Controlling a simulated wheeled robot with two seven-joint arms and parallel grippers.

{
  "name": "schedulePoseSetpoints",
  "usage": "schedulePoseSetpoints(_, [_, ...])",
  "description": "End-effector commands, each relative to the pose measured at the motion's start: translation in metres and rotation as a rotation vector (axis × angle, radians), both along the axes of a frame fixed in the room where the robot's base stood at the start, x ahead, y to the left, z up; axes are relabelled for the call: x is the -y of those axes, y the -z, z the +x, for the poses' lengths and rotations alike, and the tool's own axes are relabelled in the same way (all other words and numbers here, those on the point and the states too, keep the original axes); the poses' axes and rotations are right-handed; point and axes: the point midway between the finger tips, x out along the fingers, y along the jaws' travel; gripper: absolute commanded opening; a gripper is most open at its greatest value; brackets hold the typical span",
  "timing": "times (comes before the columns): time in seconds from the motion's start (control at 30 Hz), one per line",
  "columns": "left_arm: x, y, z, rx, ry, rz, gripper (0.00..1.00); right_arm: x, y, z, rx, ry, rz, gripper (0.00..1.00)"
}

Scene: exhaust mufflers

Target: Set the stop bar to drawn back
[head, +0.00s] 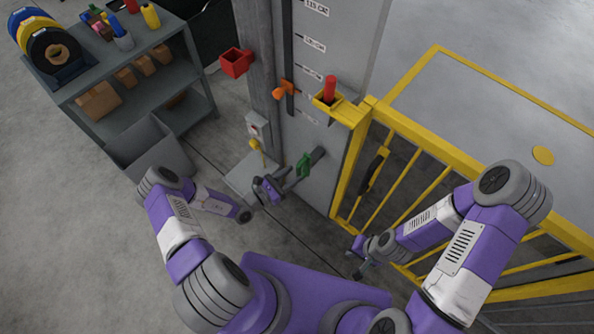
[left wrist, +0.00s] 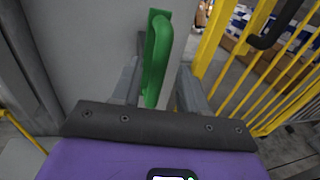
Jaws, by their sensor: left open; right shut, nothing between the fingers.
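A green handle (head: 304,165) stands out from the lower face of the grey panel, with a short dark bar (head: 318,154) beside it. This looks like the stop bar, though no label shows on it. My left gripper (head: 289,180) is open just in front of the handle. In the left wrist view the green handle (left wrist: 157,55) shows upright between the two spread fingers (left wrist: 159,88), with a gap on each side. Whether the fingertips reach around it is unclear. My right gripper (head: 358,260) is shut and empty, low beside the yellow gate.
The yellow gate (head: 412,140) with a black handle (head: 376,165) stands right of the panel. A red-handled part sits in a yellow bracket (head: 345,110). A grey shelf (head: 130,65) stands left.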

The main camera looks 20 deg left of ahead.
Motion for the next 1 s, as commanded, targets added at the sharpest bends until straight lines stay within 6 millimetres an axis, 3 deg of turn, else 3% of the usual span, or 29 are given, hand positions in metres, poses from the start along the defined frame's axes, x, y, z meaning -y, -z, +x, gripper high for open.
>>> schedulePoseSetpoints(0.2, [-0.02, -0.001, -0.026, -0.001, -0.002, 0.001, 0.43, 0.0, -0.008, 0.0, 0.0, 0.0, 0.0, 0.0])
schedulePoseSetpoints(0.37, [-0.024, 0.0, -0.034, -0.001, 0.0, 0.001, 0.43, 0.0, -0.008, 0.0, 0.0, 0.0, 0.0, 0.0])
schedulePoseSetpoints(0.87, [-0.024, 0.0, -0.034, 0.0, 0.0, 0.0, 0.43, 0.0, -0.008, 0.0, 0.0, 0.0, 0.0, 0.0])
schedulePoseSetpoints(1.0, [-0.008, -0.002, -0.04, -0.009, 0.073, 0.018, 0.43, 0.0, -0.008, 0.0, 0.0, 0.0, 0.0, 0.0])
